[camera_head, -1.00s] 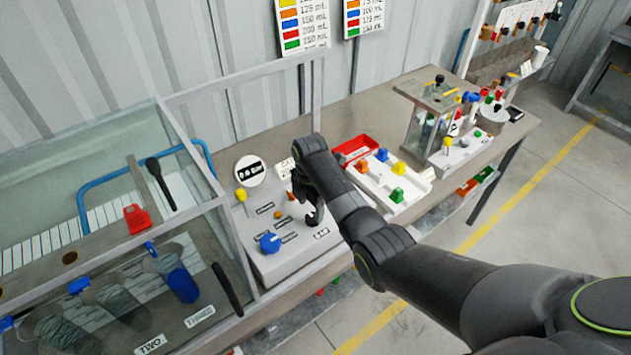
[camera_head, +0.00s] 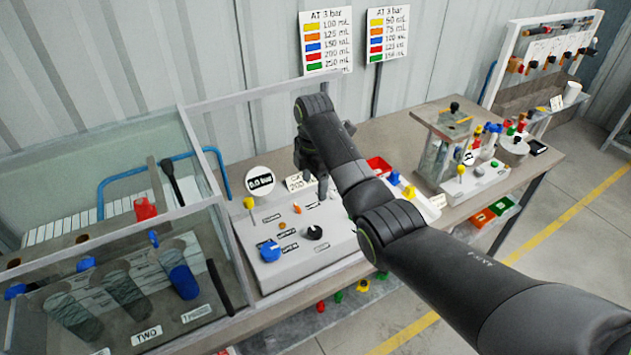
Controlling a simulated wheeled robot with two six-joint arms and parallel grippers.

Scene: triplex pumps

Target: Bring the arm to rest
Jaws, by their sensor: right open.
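My right arm comes in from the lower right and reaches over the bench. My right gripper (camera_head: 312,172) points down above the back of the grey control panel (camera_head: 300,255). It is open, and no object shows between its fingers. The panel carries a blue knob (camera_head: 269,250), a black knob (camera_head: 314,232), a small orange knob (camera_head: 297,208) and a yellow-topped lever (camera_head: 249,203). The gripper appears clear of these controls. My left gripper is not in view.
A glass-walled tank (camera_head: 190,235) with cylinders stands at the left. A red tray (camera_head: 378,165) and a white tray with coloured pieces lie partly behind my arm. A clear box device (camera_head: 440,150) stands farther right. Two charts (camera_head: 326,42) hang at the wall.

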